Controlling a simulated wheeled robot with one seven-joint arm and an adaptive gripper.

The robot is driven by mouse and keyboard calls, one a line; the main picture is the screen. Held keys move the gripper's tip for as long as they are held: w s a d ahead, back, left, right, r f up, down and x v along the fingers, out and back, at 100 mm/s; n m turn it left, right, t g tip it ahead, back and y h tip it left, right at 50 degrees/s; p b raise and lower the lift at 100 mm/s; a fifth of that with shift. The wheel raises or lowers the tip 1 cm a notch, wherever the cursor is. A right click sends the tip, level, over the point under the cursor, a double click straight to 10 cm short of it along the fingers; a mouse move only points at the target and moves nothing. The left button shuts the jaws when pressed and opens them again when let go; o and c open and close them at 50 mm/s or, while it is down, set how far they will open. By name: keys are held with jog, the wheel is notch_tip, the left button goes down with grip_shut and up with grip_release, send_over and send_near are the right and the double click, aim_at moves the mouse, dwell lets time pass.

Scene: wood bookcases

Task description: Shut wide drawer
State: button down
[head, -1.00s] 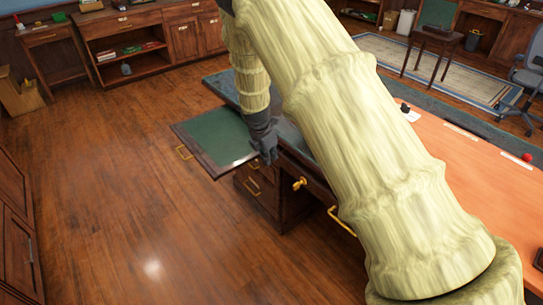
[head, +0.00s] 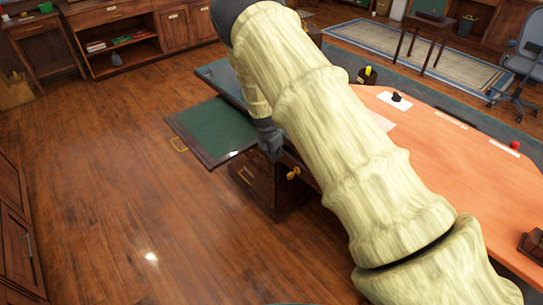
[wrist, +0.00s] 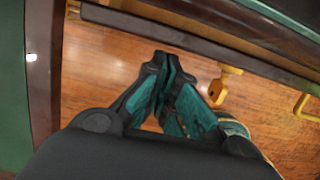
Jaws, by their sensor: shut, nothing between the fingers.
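The desk has a dark wood drawer front (wrist: 190,28) running under its green top in the wrist view. A brass key (wrist: 225,82) and a brass pull (wrist: 305,106) stick out from it. The key also shows in the head view (head: 293,173), while my arm hides most of this front. I cannot tell how far this drawer stands out. My gripper (wrist: 165,62) is shut and empty, pointing down beside the desk front, left of the key. In the head view, my gripper (head: 272,154) is between the key and the green-topped leaf.
A green-topped leaf (head: 215,130) with a brass pull juts out left of my gripper. Narrow drawers (head: 250,178) are below it. The orange desk top (head: 470,180) holds papers and small items. The wood floor (head: 110,200) at left is clear.

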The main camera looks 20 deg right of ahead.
jog(key=shift+d, duration=0.2)
jog(key=shift+w+d, duration=0.25)
jog(key=shift+d, duration=0.3)
jog(key=shift+w+d, duration=0.25)
jog(key=shift+d, duration=0.3)
